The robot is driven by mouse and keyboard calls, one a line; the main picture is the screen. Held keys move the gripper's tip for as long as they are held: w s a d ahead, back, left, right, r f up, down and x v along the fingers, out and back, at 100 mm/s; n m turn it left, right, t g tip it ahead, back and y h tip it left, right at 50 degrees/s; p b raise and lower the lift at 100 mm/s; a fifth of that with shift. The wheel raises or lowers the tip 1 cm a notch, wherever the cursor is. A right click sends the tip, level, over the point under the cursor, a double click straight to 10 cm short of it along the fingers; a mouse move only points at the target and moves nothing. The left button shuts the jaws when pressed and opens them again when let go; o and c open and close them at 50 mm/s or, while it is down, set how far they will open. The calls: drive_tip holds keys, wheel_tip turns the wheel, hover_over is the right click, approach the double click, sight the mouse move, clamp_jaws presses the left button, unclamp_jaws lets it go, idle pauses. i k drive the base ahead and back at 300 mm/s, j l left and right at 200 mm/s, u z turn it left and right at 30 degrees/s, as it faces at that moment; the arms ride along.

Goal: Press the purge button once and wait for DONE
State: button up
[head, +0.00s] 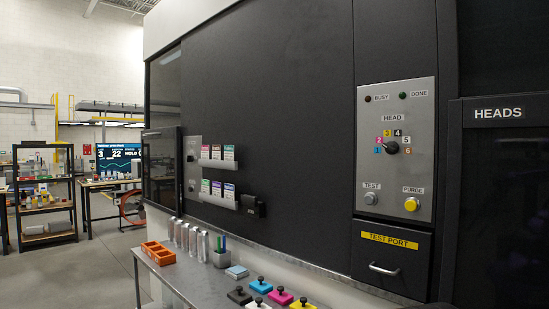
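The purge button (411,204) is a round yellow button under a PURGE label, at the lower right of a grey metal control panel (425,150) on the dark machine. The DONE lamp (402,95) at the panel's top is dark green and looks unlit. The BUSY lamp (368,98) to its left is dark red and also looks unlit. My gripper is not in view, and nothing visible touches the purge button.
A grey TEST button (371,198) sits left of the purge button, and a HEAD selector knob (391,147) above. A TEST PORT drawer (392,265) with a handle is below. A bench (190,280) with cans and coloured blocks runs along the machine. Open floor lies left.

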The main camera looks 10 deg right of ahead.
sight(411, 205)
drive_tip(key=z, duration=0.9)
